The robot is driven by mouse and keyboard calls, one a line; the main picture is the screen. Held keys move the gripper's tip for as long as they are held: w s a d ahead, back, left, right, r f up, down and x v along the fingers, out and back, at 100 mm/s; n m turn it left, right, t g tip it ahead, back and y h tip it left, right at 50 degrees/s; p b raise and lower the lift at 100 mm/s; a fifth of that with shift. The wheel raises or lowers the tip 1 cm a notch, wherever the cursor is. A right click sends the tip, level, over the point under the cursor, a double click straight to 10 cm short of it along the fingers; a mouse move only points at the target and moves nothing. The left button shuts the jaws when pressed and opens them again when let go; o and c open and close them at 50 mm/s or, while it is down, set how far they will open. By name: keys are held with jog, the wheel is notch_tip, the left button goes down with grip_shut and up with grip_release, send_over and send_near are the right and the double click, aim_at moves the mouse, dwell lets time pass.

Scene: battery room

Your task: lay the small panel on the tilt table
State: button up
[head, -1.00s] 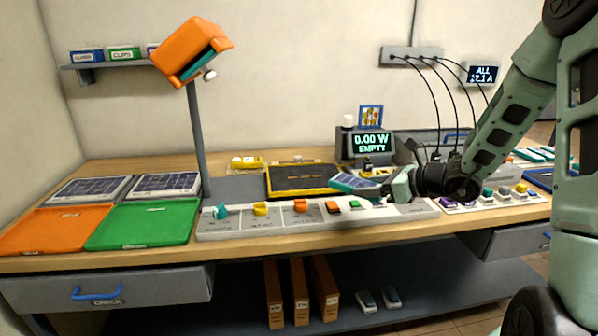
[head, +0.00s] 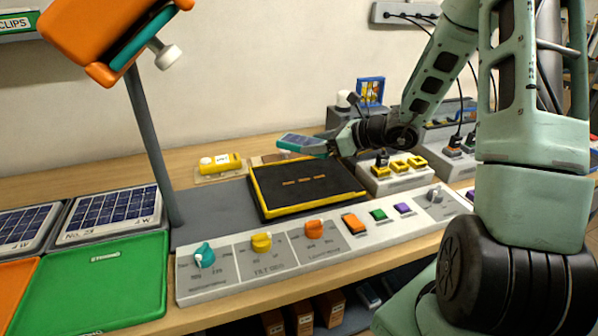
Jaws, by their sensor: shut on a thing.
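The small panel (head: 302,142) is a thin blue plate with a teal edge. My gripper (head: 326,146) is shut on its right end and holds it above the back right part of the tilt table. The tilt table (head: 268,204) is a black plate with a yellow frame and several short orange marks, and its top is bare. The panel looks apart from the table, but the exact gap cannot be told.
An orange lamp head (head: 100,35) hangs from a grey post at the left. A control strip (head: 335,242) with knobs and buttons runs along the front. Two larger panels (head: 110,214) lie behind the green tray (head: 95,285).

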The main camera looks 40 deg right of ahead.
aim_at(317, 183)
notch_tip(317, 183, down, 9)
jog(key=shift+f, duration=0.15)
dwell(0.4)
jog(key=shift+f, duration=0.2)
jog(key=o, duration=1.1)
jog(key=shift+r, duration=0.15)
